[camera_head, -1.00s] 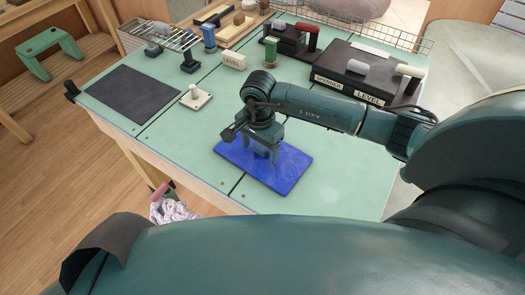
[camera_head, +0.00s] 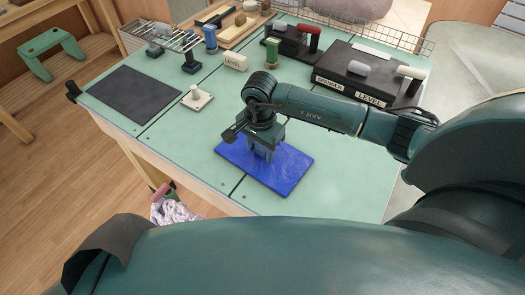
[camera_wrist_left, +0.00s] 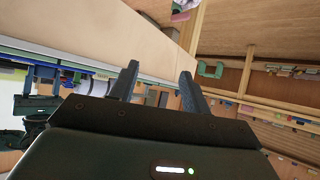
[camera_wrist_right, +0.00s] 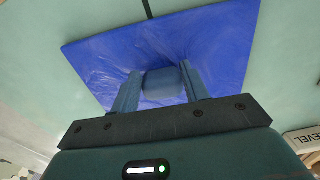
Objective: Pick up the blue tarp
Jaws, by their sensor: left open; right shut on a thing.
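The blue tarp (camera_head: 285,172) is a flat, bright blue rectangle lying on the green table near its front edge. It also fills the upper middle of the right wrist view (camera_wrist_right: 210,45). My right gripper (camera_head: 263,155) points down over its middle. In the right wrist view its fingers (camera_wrist_right: 160,85) are shut on a grey-blue block-like grip (camera_wrist_right: 163,84) at the middle of the tarp. The tarp looks flat on the table; any gap beneath is not visible. My left gripper (camera_wrist_left: 158,80) is open and empty, away from the tarp.
A dark mat (camera_head: 133,94) and a white plate with a peg (camera_head: 197,97) lie left of the tarp. The table is clear right of the tarp.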

